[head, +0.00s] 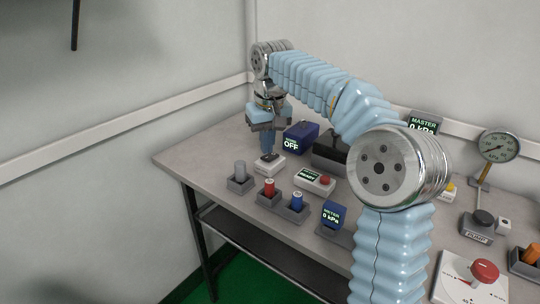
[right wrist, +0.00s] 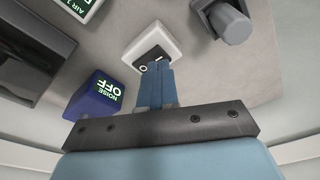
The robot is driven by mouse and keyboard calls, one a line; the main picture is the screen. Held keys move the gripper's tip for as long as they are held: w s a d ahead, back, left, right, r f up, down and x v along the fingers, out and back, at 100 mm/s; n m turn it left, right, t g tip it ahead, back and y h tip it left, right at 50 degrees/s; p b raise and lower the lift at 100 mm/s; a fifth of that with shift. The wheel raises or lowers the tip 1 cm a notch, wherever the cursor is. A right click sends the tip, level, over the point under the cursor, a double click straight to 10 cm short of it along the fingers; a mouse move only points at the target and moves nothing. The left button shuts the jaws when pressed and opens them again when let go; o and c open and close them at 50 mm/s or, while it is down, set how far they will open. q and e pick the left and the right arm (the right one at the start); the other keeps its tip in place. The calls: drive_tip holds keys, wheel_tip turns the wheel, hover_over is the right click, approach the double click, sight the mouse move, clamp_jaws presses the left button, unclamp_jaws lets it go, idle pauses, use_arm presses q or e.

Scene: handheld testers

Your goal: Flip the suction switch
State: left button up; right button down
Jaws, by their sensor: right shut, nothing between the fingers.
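The suction switch is a small white box with a black rocker top, standing on the grey table (head: 215,148). In the head view the switch (head: 270,168) is right under my right gripper (head: 267,154), which points straight down. In the right wrist view the white switch box (right wrist: 167,38) lies just beyond the blue fingertips of my right gripper (right wrist: 157,66). Its black face shows light marks, partly hidden by the fingers. The fingers are together and empty, at or just above the rocker; I cannot tell if they touch. My left gripper is in no view.
A blue tester (head: 301,136) reading OFF stands close behind the switch. Holders with a grey cylinder (head: 240,172), a red one (head: 269,188) and a blue one (head: 297,201) stand in front. A box with a red button (head: 325,180) is to the right.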

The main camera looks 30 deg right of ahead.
sight(267, 157)
drive_tip(key=shift+f+b, duration=0.6)
drive_tip(key=shift+f, duration=0.3)
idle(0.4)
drive_tip(key=shift+r, duration=0.1)
wheel_tip(267, 157, up, 3)
drive_tip(key=p, duration=0.3)
drive_tip(key=shift+r, duration=2)
drive_tip(key=shift+f, duration=0.1)
